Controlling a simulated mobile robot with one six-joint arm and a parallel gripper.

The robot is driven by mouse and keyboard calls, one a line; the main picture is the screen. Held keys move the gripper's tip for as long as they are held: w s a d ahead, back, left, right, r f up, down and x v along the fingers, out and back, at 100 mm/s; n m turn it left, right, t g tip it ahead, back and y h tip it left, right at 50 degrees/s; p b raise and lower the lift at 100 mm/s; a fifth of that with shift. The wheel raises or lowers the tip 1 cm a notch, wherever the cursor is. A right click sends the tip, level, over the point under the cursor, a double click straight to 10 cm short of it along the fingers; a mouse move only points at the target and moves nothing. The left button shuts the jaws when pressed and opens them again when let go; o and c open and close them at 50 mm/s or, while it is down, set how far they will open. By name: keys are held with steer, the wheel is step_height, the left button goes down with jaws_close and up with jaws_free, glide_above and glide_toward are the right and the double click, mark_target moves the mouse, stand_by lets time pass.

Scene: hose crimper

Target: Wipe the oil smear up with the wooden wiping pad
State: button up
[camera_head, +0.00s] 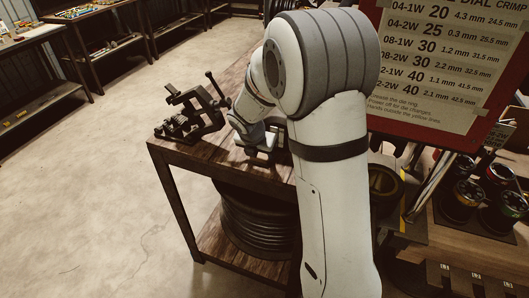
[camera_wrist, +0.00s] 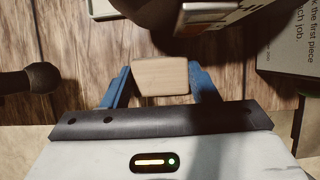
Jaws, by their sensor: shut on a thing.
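The wooden wiping pad (camera_wrist: 160,76) is a pale block in the wrist view. It sits between the two blue fingers of my gripper (camera_wrist: 160,88), which is shut on it. Plank-like wood of the table top lies beyond it. In the head view my gripper (camera_head: 262,150) is low over the right part of the wooden table (camera_head: 215,160), partly behind my arm; the pad cannot be made out there. I cannot pick out the oil smear for certain in either view. Whether the pad touches the table is unclear.
A black clamp-like tool (camera_head: 192,112) with an upright lever stands on the table left of my gripper. A dark rounded shape (camera_wrist: 165,15) and a printed card (camera_wrist: 290,35) are close by in the wrist view. A black hose coil (camera_head: 255,220) lies below.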

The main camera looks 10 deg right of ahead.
steer(key=shift+r, duration=0.15)
step_height(320, 180, up, 8)
steer(key=p, duration=0.8)
steer(key=shift+f, duration=0.2)
